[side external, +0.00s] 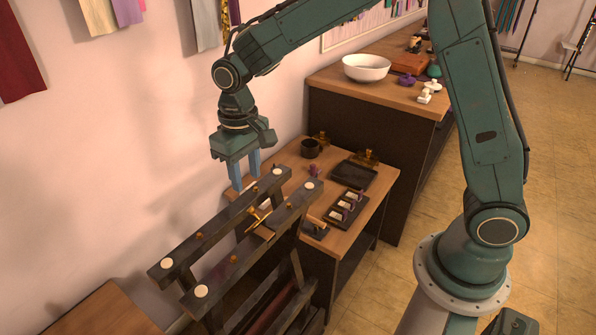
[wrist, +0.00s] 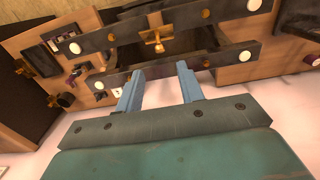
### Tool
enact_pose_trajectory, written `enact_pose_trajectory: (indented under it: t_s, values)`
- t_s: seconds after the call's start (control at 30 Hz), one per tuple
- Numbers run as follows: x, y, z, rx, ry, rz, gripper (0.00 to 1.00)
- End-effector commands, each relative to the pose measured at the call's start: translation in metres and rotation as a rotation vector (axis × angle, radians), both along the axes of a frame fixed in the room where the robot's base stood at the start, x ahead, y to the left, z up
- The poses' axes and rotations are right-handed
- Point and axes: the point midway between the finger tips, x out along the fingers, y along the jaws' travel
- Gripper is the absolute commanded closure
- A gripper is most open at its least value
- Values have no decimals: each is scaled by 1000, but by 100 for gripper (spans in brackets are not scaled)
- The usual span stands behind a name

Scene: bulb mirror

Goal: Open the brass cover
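A brass piece (side external: 258,218) with a crosswise handle sits between the two dark rails of a rack; I take it to be the brass cover. In the wrist view the brass piece (wrist: 155,37) is beyond the fingertips, near the top middle. I cannot tell whether it is open or closed. My gripper (side external: 246,180) points down at the wall side of the rack, near the far end of the rails and apart from the brass piece. Its two blue fingers are spread with nothing between them; they also show in the wrist view (wrist: 160,72).
The dark rack rail (side external: 225,222) carries small brass knobs and white end discs. Behind stands a wooden table (side external: 378,199) with a black mug (side external: 311,148), a black tray (side external: 353,174) and other small items. A counter beyond holds a white bowl (side external: 366,67). The wall is close at left.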

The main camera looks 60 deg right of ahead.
Motion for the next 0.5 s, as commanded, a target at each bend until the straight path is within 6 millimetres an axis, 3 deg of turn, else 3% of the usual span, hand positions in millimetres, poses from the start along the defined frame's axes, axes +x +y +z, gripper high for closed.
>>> enact_pose_trajectory:
  t_s: [0.3, 0.5]
  values:
    - [-1, 0, -50, -1, 4, 0, 62]
    - [-1, 0, -72, -1, 3, 0, 62]
